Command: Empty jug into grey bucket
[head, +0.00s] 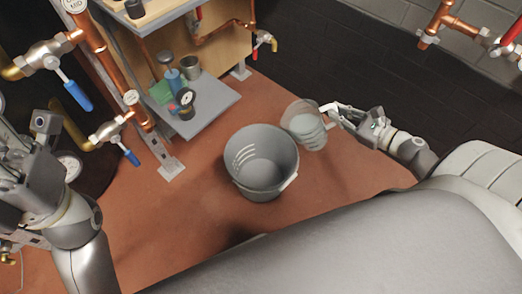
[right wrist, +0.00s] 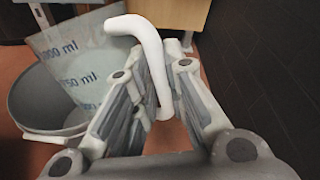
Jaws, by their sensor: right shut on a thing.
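The grey bucket (head: 262,187) stands on the red-brown floor in the middle of the head view. It also shows at the left of the right wrist view (right wrist: 40,110). The clear jug (head: 304,124) is tilted just right of the bucket's rim, its far end leaning toward the bucket. In the right wrist view the jug (right wrist: 75,62) shows blue millilitre marks and a white handle. My right gripper (head: 334,114) is shut on that handle. How much liquid is in the jug is hard to tell. My left gripper (head: 38,140) is at the left edge, away from both.
A grey low shelf (head: 205,112) with a gauge, a small pot and bottles stands behind the bucket. Copper pipes (head: 110,75) with blue-handled valves rise at the left. Floor left of and before the bucket is clear.

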